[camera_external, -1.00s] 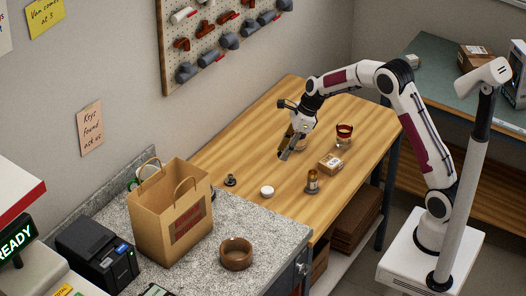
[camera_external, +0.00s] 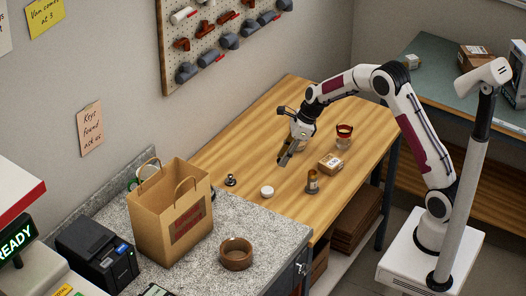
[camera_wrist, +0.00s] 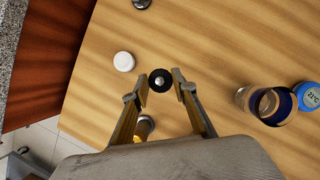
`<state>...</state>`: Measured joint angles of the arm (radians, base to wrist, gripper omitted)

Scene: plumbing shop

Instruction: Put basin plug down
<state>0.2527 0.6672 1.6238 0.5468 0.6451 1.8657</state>
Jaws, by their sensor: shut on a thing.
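The basin plug (camera_wrist: 160,80) shows as a black disc with a shiny metal middle in the wrist view. It sits between the two fingertips of my gripper (camera_wrist: 161,88), which is shut on it. In the external view my gripper (camera_external: 284,160) points down, low over the wooden table (camera_external: 225,152). There the plug is hard to make out at the fingertips. I cannot tell whether the plug touches the table top.
A white disc (camera_wrist: 124,61) lies beside the plug, and a small dark fitting (camera_external: 231,180) stands farther left. A brown bottle (camera_external: 312,182), a small box (camera_external: 330,163) and a red-banded glass (camera_external: 344,131) stand to the right. A blue-topped item (camera_wrist: 308,96) is at the wrist view's right.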

